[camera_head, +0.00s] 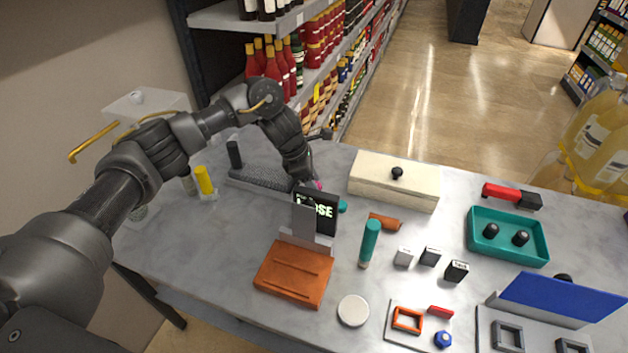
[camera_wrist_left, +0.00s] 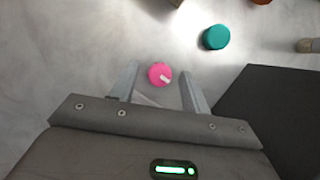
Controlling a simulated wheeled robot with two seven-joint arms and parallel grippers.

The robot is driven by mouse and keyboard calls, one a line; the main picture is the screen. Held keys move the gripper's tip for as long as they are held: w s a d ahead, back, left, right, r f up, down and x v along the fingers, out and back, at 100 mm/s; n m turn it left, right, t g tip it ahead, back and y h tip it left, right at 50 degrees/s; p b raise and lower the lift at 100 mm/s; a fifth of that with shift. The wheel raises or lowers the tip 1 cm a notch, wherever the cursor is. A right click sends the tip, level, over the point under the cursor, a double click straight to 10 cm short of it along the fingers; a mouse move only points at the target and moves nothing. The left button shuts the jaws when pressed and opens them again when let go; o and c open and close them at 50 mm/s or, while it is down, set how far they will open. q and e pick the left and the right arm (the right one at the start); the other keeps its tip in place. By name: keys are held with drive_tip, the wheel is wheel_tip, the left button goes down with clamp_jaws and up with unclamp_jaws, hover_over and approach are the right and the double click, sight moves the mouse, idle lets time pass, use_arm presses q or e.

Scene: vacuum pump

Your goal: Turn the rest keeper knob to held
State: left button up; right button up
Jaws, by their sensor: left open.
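The pink knob (camera_wrist_left: 159,74) has a white pointer mark aimed to the lower right in the left wrist view. It lies between the two spread fingertips of my left gripper (camera_wrist_left: 159,82), with a gap on each side. In the head view only a sliver of the pink knob (camera_head: 319,185) shows, beside my left gripper (camera_head: 313,172) and behind a black display (camera_head: 322,212). The display's green letters end in "OSE"; their start is hidden by a grey upright plate (camera_head: 303,218). My right gripper is not in view.
A teal round cap (camera_wrist_left: 216,37) is close to the pink knob; it also shows in the head view (camera_head: 342,206). A cream box (camera_head: 394,182) stands to the right, an orange block (camera_head: 293,275) in front. A dark textured bar (camera_head: 262,180) lies left of the gripper.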

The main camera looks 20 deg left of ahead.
use_arm(q)
drive_tip(key=shift+d+f, duration=0.1)
drive_tip(key=shift+f, duration=0.05)
drive_tip(key=shift+c, duration=0.4)
drive_tip(key=c, duration=0.9)
